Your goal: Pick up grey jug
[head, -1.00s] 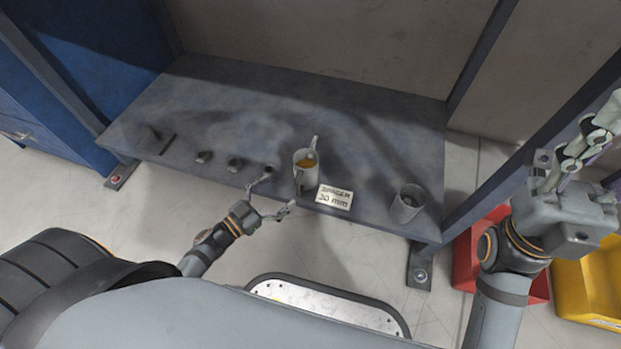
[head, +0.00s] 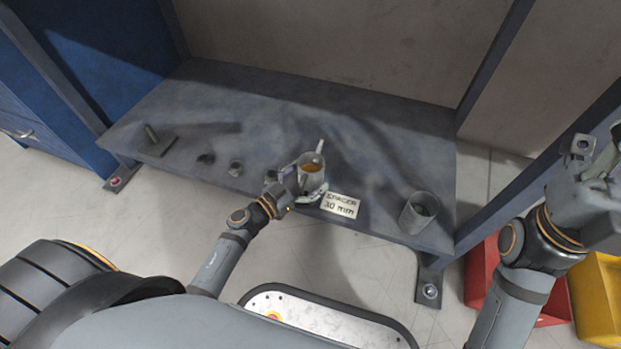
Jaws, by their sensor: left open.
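The grey jug (head: 313,184) stands upright on the grey metal shelf (head: 250,100), near its front edge. Orange-brown contents show inside it, and a spout or handle sticks up at its back. My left gripper (head: 305,188) is at the jug from the front left, with its open fingers on either side of the jug's body. I cannot tell whether the fingers touch it. My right gripper (head: 600,165) is at the right edge, partly cut off, away from the jug.
A "SPACER 30 mm" label (head: 341,204) is just right of the jug. A grey cup (head: 419,212) stands at the shelf's right end. Red (head: 484,275) and yellow (head: 597,290) bins are on the floor at right.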

